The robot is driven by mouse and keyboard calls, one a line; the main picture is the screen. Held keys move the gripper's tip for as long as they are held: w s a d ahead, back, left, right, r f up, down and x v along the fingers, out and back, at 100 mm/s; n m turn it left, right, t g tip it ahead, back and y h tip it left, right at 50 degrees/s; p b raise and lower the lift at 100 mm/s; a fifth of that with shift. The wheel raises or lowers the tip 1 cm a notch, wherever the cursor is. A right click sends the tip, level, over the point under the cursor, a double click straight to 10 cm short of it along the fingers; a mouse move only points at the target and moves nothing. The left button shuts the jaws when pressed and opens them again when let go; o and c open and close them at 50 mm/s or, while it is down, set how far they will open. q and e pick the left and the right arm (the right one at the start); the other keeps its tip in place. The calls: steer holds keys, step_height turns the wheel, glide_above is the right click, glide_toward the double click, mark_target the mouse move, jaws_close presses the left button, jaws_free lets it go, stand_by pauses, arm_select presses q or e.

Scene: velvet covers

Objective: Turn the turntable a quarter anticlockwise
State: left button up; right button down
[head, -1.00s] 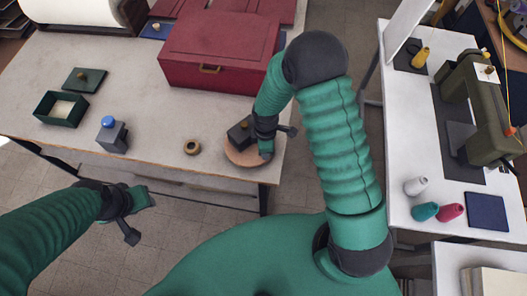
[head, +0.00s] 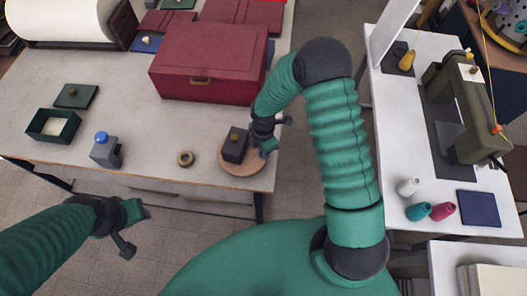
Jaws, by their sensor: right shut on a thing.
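The turntable (head: 240,169) is a round, light wooden disc near the front right corner of the workbench. A dark block (head: 234,147) with a small brown knob stands upright on it. My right gripper (head: 265,150) is at the right rim of the turntable, beside the block, and shut on the turntable; its fingertips and the exact grip point are partly hidden. My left gripper (head: 142,212) hangs in front of the workbench, away from the turntable; its jaws are too small to read.
A sewing machine (head: 463,100) stands on the right table.

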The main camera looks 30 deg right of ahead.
arm_select(q)
steer(key=shift+r, duration=0.15)
arm_select(e)
steer(key=shift+w+n, duration=0.4)
stand_by(0.4)
steer(key=c, duration=1.3)
jaws_free()
steer(key=shift+w+a, duration=0.1)
arm_select(q)
steer(key=shift+a+b+x, duration=0.2)
steer(key=shift+b+x, duration=0.6)
steer(key=shift+x, duration=0.2)
arm_select(e)
step_height(320, 180, up, 17)
steer(key=shift+w+a+f, duration=0.1)
steer(key=shift+f, duration=0.1)
